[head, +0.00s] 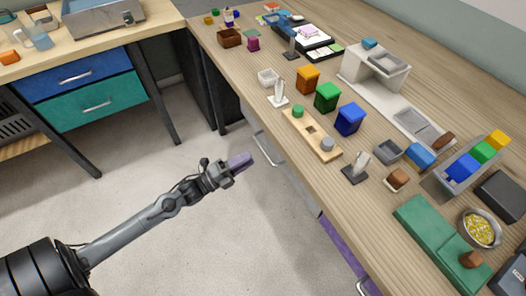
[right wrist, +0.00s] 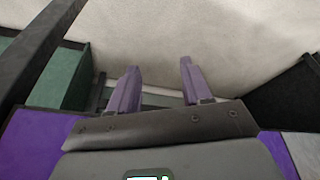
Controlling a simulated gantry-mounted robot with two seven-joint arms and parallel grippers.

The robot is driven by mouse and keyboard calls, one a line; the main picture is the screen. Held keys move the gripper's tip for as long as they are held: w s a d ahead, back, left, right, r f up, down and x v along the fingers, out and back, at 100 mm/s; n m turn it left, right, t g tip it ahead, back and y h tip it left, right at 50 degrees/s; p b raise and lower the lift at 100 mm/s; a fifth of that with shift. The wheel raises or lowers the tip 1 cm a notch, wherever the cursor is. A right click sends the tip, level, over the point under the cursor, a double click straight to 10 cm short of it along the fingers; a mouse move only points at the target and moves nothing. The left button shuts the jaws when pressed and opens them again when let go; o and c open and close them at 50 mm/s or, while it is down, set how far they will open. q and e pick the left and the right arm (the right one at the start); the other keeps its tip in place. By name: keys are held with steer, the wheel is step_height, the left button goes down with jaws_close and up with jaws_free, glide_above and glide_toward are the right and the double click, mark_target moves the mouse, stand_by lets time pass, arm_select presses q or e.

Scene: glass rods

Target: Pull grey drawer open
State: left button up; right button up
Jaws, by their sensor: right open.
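A pale metal handle (head: 268,149) shows under the front edge of the long wooden table, just right of my left gripper in the head view. The drawer front behind it is seen very steeply, so I cannot tell its colour or whether it is open. My left gripper (head: 241,162) is over the floor, apart from the table edge. Its purple fingers overlap from this side, so their opening is unclear. My right gripper (right wrist: 157,85) shows in the right wrist view with its two purple fingers apart and nothing between them. It is not visible in the head view.
A purple panel (head: 343,252) lies further along the table front. The side bench has a blue drawer (head: 75,76) and a teal drawer (head: 98,103). Blocks, bins and trays crowd the long table (head: 222,70). The floor (head: 200,230) between is clear.

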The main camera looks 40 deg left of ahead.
mark_target(263, 149)
arm_select(q)
steer(key=shift+b+x, duration=0.6)
steer(key=shift+x, duration=3)
steer(key=shift+c, duration=0.3)
jaws_close()
